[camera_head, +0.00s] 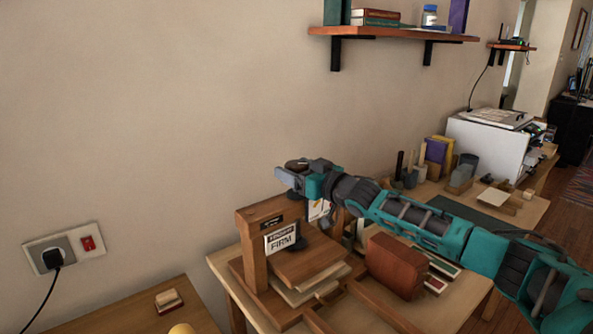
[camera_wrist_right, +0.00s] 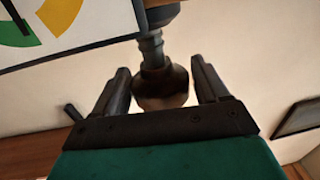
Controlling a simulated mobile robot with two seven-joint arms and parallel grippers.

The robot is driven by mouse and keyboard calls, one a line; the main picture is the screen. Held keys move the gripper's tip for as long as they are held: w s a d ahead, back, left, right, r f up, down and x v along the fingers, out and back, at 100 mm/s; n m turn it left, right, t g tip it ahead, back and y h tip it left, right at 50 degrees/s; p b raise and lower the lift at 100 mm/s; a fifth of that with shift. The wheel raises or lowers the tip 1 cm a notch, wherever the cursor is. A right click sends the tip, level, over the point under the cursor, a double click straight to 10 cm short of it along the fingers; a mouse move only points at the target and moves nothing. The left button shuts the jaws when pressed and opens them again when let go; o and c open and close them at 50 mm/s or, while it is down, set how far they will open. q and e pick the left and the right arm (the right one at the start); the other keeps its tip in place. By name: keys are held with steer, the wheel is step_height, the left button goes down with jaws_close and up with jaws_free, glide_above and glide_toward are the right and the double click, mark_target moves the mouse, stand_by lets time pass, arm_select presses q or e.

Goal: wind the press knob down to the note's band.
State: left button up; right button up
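The wooden book press (camera_head: 253,255) stands at the near left of the table, with boards and books stacked in it. A note reading "TONIGHT FIRM" (camera_head: 282,238) is fixed to its front. A dial with green, yellow and orange bands (camera_wrist_right: 52,18) shows at the upper left of the wrist view. The dark, rounded press knob (camera_wrist_right: 163,85) sits on its screw shaft. My right gripper (camera_wrist_right: 162,72) has one finger on each side of the knob; firm contact cannot be told. In the head view my right gripper (camera_head: 285,179) is above the press. My left gripper is out of view.
A reddish-brown block (camera_head: 395,266) stands on the table right of the press, beneath my right arm. Books, a white box (camera_head: 487,145) and small items lie farther back. A wall shelf (camera_head: 390,33) hangs above. A lower wooden surface (camera_head: 130,312) is at the left.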

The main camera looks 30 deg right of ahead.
steer(key=c, duration=0.8)
steer(key=shift+o, duration=0.2)
steer(key=shift+a, duration=0.1)
steer(key=shift+a+m+h, duration=0.15)
steer(key=shift+m+h, duration=0.25)
steer(key=shift+h, duration=0.3)
steer(key=shift+r+m+h, duration=0.15)
steer(key=shift+m+h, duration=0.35)
steer(key=shift+h, duration=0.2)
steer(key=shift+d+m+h+p, duration=0.2)
steer(key=shift+m+h+p, duration=0.1)
steer(key=shift+h, duration=0.2)
steer(key=o, duration=1)
